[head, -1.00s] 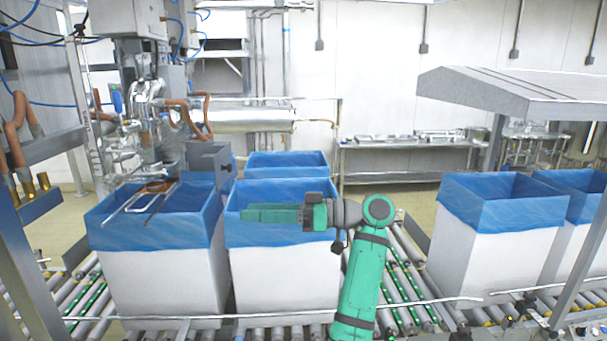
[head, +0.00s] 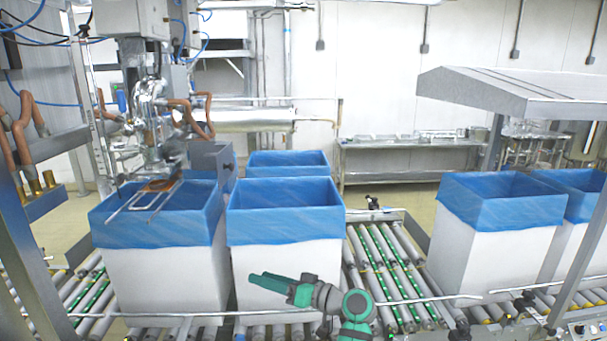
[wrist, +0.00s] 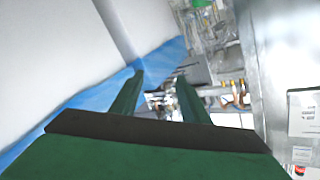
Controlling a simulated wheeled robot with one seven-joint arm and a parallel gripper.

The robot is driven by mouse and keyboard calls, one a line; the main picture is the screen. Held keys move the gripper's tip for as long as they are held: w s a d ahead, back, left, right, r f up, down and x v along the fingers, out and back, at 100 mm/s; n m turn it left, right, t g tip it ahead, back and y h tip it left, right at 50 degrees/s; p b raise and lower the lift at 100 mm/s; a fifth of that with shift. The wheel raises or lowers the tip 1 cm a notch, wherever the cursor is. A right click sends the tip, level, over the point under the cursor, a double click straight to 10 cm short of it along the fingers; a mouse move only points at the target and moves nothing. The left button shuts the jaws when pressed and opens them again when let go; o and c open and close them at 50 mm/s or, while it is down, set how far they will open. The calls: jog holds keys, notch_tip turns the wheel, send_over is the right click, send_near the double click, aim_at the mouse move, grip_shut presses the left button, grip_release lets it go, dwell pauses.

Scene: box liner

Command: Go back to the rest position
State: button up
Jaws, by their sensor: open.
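My green gripper (head: 268,282) is low in the head view, in front of the white lower wall of the middle lined box (head: 285,268). It points left and is below that box's blue liner (head: 285,225). In the wrist view its two green fingers (wrist: 160,92) are spread apart with nothing between them. Part of a blue liner (wrist: 75,100) and a white box wall (wrist: 50,45) show beside the fingers in the wrist view.
A front guide rail (head: 400,303) runs close to my arm. Another lined box (head: 160,275) stands at left under the filling machine (head: 150,120), and one (head: 490,250) at right. The rollers (head: 385,260) between the boxes are clear. A metal table (head: 400,150) is behind.

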notch_tip(320, 180, down, 13)
jog(key=s+d+m+t+h, duration=0.1)
jog(key=s+m+t+h, duration=0.1)
jog(key=m+h, duration=0.15)
jog(key=s+d+f+m+t+h, duration=0.1)
jog(key=s+d+f+m+h, duration=0.2)
jog(key=s+f, duration=0.75)
jog(key=s+d+f+m+t+h, duration=0.25)
jog(key=s+f+h, duration=0.25)
jog(key=s+f, duration=0.5)
jog(key=s+d+h, duration=0.2)
jog(key=s, duration=0.7)
jog(key=s+d+h, duration=0.2)
jog(key=s, duration=0.7)
jog(key=s+r+n+t, duration=0.2)
jog(key=s+r, duration=1)
jog(key=s, duration=0.2)
jog(key=shift+s+a+r+n, duration=0.15)
jog(key=shift+a+r+n, duration=0.1)
jog(key=shift+a+n, duration=0.15)
